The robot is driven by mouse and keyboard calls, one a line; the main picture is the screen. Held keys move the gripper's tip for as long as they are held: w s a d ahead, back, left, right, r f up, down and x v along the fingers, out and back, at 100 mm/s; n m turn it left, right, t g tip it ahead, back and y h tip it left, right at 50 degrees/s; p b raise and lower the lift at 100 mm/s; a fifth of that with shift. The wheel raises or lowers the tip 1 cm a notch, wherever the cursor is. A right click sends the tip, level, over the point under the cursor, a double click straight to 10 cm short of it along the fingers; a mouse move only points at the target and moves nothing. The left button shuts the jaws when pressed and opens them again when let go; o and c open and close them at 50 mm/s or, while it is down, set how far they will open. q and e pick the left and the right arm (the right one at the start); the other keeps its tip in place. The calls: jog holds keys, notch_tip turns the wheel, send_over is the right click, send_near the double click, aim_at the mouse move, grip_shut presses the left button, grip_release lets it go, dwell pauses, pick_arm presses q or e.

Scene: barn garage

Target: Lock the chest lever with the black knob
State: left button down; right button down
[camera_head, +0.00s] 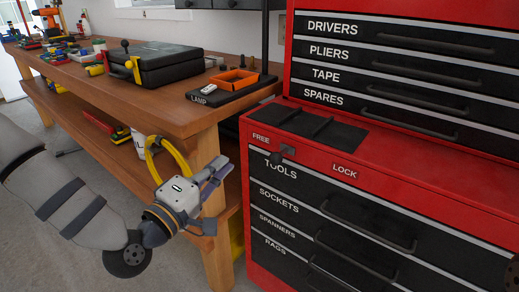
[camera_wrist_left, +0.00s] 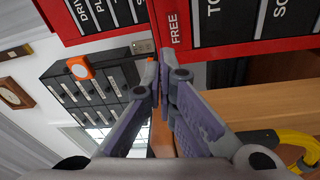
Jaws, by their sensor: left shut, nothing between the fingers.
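The red tool chest (camera_head: 262,124) stands at the right, with black drawers labelled TOOLS, SOCKETS, SPANNERS and RAGS. The small lever with the black knob (camera_head: 288,150) sits on its front top edge, beside the word FREE. The word LOCK is further right along the same edge. My left gripper (camera_head: 217,168) is shut and empty, left of the chest and apart from the knob. In the left wrist view, the shut left fingers (camera_wrist_left: 164,80) point toward the red chest face (camera_wrist_left: 185,48) near FREE. The knob cannot be made out there.
A wooden workbench (camera_head: 150,105) stands left of the chest, its front leg behind my left gripper. On it are a black case (camera_head: 168,66) and an orange tray (camera_head: 234,82). An upper drawer unit (camera_head: 400,65) stands at the chest's back. The space before the chest front looks clear.

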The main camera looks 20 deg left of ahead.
aim_at(281, 155)
pick_arm(q)
jog(key=w+d, duration=0.5)
jog(key=w, duration=0.2)
jog(key=shift+w+d, duration=0.3)
jog(key=shift+w, duration=0.1)
jog(key=shift+f, duration=0.1)
jog(key=s+d, duration=0.2)
jog(key=d, duration=0.4)
jog(key=shift+s, duration=0.15)
jog(key=shift+d, duration=0.1)
